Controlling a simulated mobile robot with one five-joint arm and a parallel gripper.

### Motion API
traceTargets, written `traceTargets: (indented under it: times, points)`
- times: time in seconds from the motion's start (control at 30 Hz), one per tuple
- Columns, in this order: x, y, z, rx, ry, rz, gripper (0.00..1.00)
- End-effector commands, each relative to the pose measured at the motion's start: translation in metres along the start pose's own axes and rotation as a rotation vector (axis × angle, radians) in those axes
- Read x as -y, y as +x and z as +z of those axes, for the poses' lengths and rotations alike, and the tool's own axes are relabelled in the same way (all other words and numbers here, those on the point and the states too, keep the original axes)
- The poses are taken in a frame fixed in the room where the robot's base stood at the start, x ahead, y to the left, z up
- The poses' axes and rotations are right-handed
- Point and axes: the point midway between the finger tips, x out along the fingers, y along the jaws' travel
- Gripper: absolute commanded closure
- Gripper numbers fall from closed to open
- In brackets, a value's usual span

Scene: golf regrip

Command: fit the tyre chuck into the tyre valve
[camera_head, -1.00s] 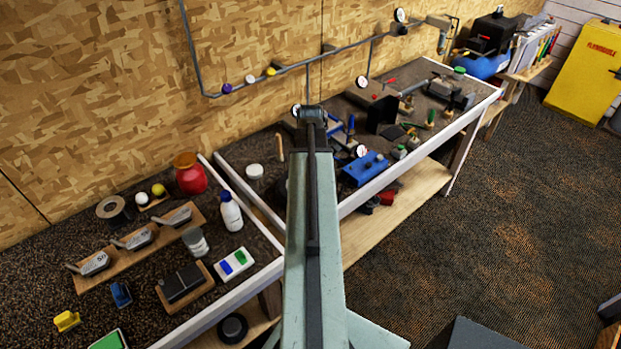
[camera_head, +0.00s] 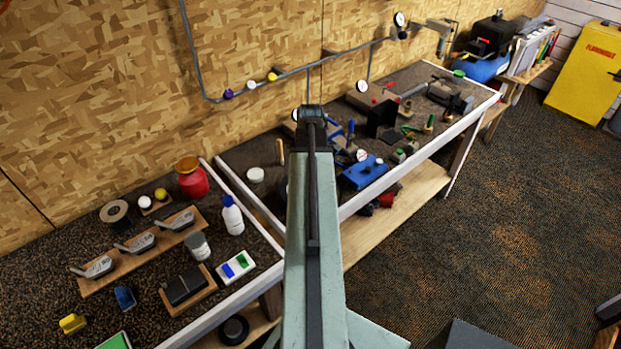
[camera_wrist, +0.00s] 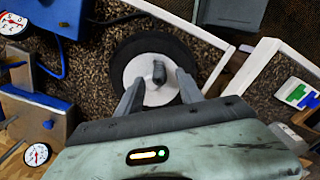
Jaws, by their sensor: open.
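In the wrist view, my gripper (camera_wrist: 158,82) is open, its two fingers apart over a black tyre (camera_wrist: 118,58) with a white hub (camera_wrist: 138,68). A short dark grey stub (camera_wrist: 158,70) stands at the hub, between the fingers in the picture. I cannot tell whether this stub is the valve or the chuck, nor how far the fingertips are from it. No contact is clear. In the head view, my own arm covers the gripper and the tyre. I cannot pick out the tyre chuck for certain in either view.
In the wrist view, a blue block (camera_wrist: 52,14) with a hose and gauge (camera_wrist: 14,23) is upper left, a blue-and-grey vice (camera_wrist: 42,112) is left, and a dark block (camera_wrist: 236,12) is upper right. The head view shows a cluttered bench with a white edge (camera_head: 375,188) and open floor (camera_head: 470,220) at right.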

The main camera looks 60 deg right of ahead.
Motion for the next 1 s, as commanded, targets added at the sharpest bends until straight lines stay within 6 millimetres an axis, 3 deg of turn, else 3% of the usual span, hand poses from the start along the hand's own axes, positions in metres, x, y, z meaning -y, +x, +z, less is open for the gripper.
traceTargets:
  times: [0.03,0.23,1.0]
  points:
    - [0.000,-0.021,0.000,0.000,0.000,0.000,0.56]
    - [0.000,-0.050,0.000,0.000,0.000,0.000,0.56]
    - [0.000,-0.048,0.000,0.000,0.000,0.000,0.56]
